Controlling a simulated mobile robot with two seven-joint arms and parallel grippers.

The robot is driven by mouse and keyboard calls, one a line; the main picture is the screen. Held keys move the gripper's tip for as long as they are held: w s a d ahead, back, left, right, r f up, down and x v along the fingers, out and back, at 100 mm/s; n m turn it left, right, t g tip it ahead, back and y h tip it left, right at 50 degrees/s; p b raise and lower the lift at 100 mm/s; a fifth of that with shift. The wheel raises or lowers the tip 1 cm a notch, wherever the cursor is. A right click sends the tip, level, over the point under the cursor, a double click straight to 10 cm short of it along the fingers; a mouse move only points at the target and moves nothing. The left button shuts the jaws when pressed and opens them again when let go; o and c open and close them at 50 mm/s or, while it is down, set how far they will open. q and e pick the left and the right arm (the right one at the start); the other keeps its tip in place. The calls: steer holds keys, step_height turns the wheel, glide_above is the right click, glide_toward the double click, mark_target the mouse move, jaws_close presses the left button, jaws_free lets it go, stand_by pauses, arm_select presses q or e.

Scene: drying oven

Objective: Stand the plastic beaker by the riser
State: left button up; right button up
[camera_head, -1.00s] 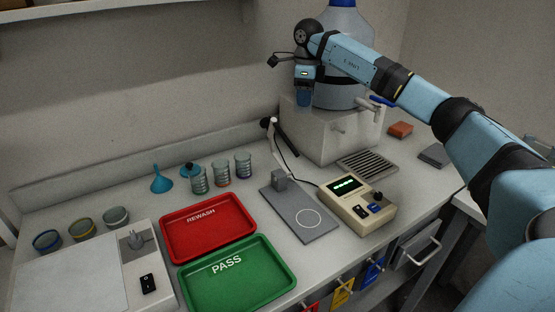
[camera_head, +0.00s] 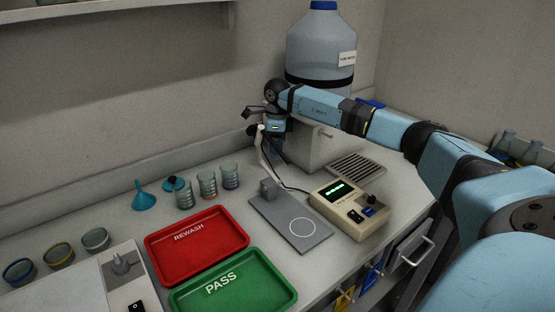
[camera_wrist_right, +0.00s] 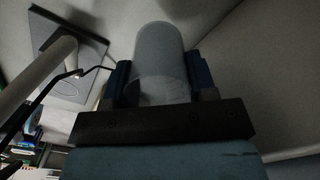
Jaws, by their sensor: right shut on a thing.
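My right gripper (camera_head: 273,146) points down at the left end of the pale riser block (camera_head: 318,150) in the head view. In the right wrist view the gripper (camera_wrist_right: 160,74) is shut on a translucent grey cylinder, the plastic beaker (camera_wrist_right: 158,48), between its blue fingers. The beaker is hard to make out in the head view, so I cannot tell whether its base touches the bench. The riser bears a large carboy (camera_head: 320,50) with a blue cap. My left gripper is not in view.
A white electrode arm (camera_head: 262,150) and its cable stand close to my right gripper. The grey stand plate (camera_head: 290,222) and meter (camera_head: 350,208) lie in front. Glass beakers (camera_head: 207,183), a red tray (camera_head: 196,240) and a green tray (camera_head: 232,284) are further left.

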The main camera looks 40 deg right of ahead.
mark_target(278, 158)
steer(key=shift+f, duration=2.65)
steer(key=o, duration=0.9)
steer(key=shift+f, duration=0.15)
steer(key=shift+o, duration=0.2)
step_height(278, 158, up, 12)
steer(key=shift+r+p, duration=0.2)
steer(key=shift+p, duration=0.2)
